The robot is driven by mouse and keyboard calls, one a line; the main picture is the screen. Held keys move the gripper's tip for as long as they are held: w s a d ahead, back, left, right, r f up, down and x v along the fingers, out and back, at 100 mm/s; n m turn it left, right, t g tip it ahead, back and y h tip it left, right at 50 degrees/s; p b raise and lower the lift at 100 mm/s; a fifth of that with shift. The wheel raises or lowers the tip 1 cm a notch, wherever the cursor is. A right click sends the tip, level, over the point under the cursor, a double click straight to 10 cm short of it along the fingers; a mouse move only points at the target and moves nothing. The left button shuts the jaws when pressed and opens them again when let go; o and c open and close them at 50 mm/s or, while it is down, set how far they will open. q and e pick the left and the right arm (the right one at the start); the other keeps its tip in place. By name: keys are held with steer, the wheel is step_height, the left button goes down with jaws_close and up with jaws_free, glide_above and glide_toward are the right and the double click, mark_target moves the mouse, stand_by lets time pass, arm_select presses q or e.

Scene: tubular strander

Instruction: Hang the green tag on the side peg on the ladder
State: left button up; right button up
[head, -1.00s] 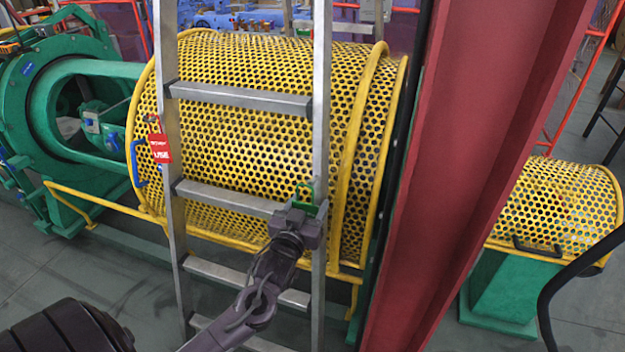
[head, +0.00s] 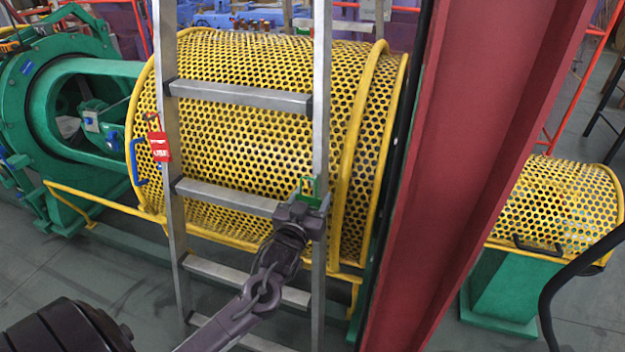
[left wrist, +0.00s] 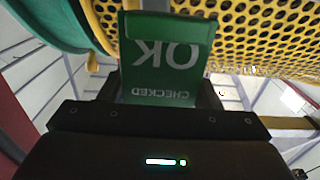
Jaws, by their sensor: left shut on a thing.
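The green tag (head: 309,189), a small flat piece, is at the right rail of the grey ladder (head: 240,97) in the head view. My left gripper (head: 302,207) is shut on its lower part, just above a rung's right end. In the left wrist view the tag (left wrist: 165,62) shows upside-down white words, "OK" and "CHECKED", between the fingers of my left gripper (left wrist: 160,98). The side peg cannot be made out; I cannot tell whether the tag touches it or the rail. My right gripper is not in view.
A red tag (head: 160,147) hangs at the ladder's left rail. A yellow perforated guard (head: 245,135) stands close behind the ladder. A large red beam (head: 480,150) rises to the right of it. Green machinery (head: 60,75) stands at the left.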

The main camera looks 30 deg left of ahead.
arm_select(q)
steer(key=shift+x, duration=0.85)
steer(key=shift+w+a+f+b, duration=0.1)
steer(key=shift+w+b, duration=0.2)
steer(key=shift+w, duration=0.05)
steer(key=shift+w, duration=0.1)
steer(key=shift+f, duration=0.2)
stand_by(0.7)
steer(key=shift+f+b, duration=0.3)
steer(key=shift+f, duration=0.4)
